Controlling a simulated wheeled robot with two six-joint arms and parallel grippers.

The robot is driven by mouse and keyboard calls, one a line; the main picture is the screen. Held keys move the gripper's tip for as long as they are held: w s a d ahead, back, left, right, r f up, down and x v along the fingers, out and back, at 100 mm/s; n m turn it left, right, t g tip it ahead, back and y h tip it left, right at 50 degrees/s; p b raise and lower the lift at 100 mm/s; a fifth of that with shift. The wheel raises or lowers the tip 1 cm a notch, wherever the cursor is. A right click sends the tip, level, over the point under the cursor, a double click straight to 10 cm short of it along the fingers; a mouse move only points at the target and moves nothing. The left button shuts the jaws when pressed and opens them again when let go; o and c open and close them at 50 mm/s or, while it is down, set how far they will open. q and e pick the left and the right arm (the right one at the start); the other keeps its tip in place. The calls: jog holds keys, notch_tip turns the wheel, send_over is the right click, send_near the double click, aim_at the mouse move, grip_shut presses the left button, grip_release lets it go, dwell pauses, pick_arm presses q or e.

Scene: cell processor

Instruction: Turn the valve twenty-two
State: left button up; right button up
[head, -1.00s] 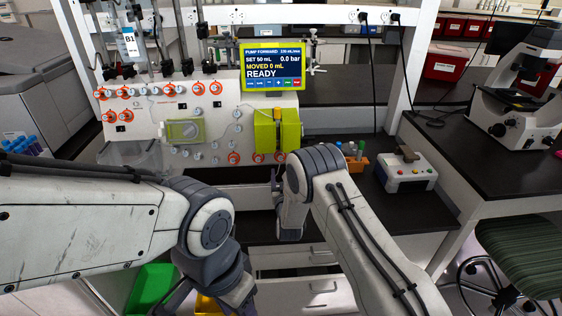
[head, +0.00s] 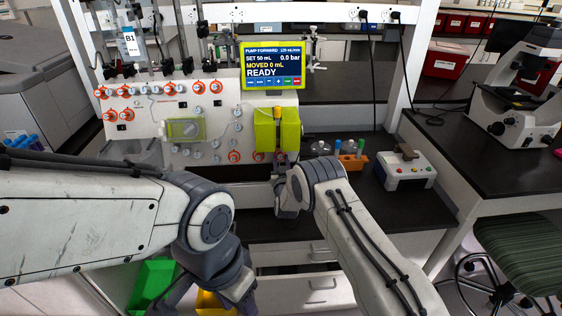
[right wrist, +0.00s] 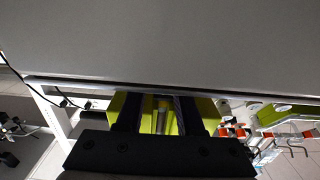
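The cell processor's white panel (head: 150,128) stands ahead in the head view, with several white valve knobs in orange rings, such as one at upper left (head: 122,91) and one low down (head: 234,156). The numbers are too small to read, so I cannot tell which is valve twenty-two. My right gripper (head: 281,168) is just below and in front of the green pump block (head: 289,132), near the lower right knobs. In the right wrist view its two dark fingers (right wrist: 158,112) are apart, with nothing seen held between them. My left gripper (head: 225,292) hangs low; its fingertips are unclear.
A screen (head: 271,66) above the panel reads READY. An orange tube rack (head: 354,163), a metal dish (head: 320,147) and a button box (head: 405,171) stand on the dark bench at right. Green (head: 152,282) and yellow bins are below.

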grip_shut()
jog(key=n+b, duration=0.1)
jog(key=n+y+b, duration=0.1)
jog(key=n+b, duration=0.1)
jog(key=shift+d+f+n+y, duration=0.15)
jog(key=shift+n+y, duration=0.15)
jog(key=n+g+y+b, duration=0.1)
jog(key=n+b, duration=0.1)
jog(key=n, duration=0.2)
jog(key=shift+d+y, duration=0.1)
jog(key=shift+y, duration=0.3)
jog(key=shift+r+n+b, duration=0.2)
jog(key=shift+n+b, duration=0.4)
jog(key=o, duration=0.6)
grip_release()
